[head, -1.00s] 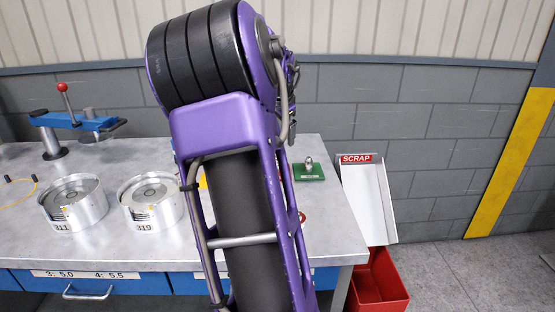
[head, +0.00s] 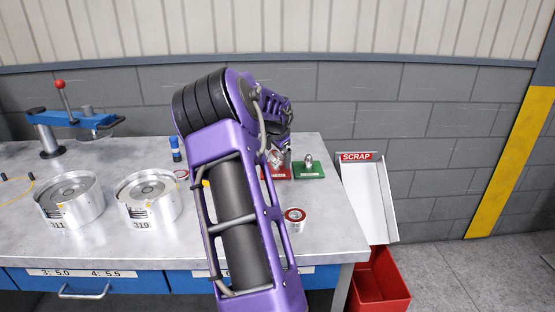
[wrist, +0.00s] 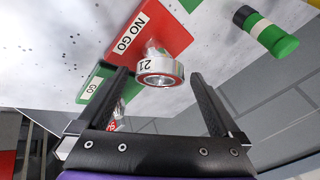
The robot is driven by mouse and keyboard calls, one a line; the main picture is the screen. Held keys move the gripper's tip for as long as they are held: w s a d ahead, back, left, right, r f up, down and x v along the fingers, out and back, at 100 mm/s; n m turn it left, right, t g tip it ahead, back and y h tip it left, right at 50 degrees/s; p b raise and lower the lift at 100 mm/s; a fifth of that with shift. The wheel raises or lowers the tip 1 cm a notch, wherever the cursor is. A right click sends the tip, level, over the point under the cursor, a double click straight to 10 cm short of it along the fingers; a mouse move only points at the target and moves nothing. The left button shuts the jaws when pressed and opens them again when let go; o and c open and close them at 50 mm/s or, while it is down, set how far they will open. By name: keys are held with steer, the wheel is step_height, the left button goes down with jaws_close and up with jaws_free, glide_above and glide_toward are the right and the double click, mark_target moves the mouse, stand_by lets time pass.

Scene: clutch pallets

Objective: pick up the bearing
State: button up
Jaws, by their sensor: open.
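The bearing (wrist: 160,72) is a short silver ring with a red-edged face and the mark "21" on its side. In the wrist view it shows between my two fingers, in front of the red NO GO block (wrist: 138,28) and its silver post. My gripper (wrist: 158,76) is open, with a finger on each side of the bearing and gaps visible. I cannot tell whether the bearing rests on the post. In the head view the red block (head: 279,174) is partly behind my arm, which hides most of the gripper.
A green GO block (head: 308,171) stands right beside the red one. A small red-and-white round item (head: 296,214) sits nearer the table front. A blue cylinder (head: 176,150) is to the left. The scrap chute (head: 368,200) and red bin (head: 378,285) are off the table's right.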

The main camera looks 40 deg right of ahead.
steer(key=shift+w+d+f, duration=0.15)
steer(key=shift+d+f, duration=0.05)
steer(key=shift+f, duration=0.15)
steer(key=shift+c, duration=0.2)
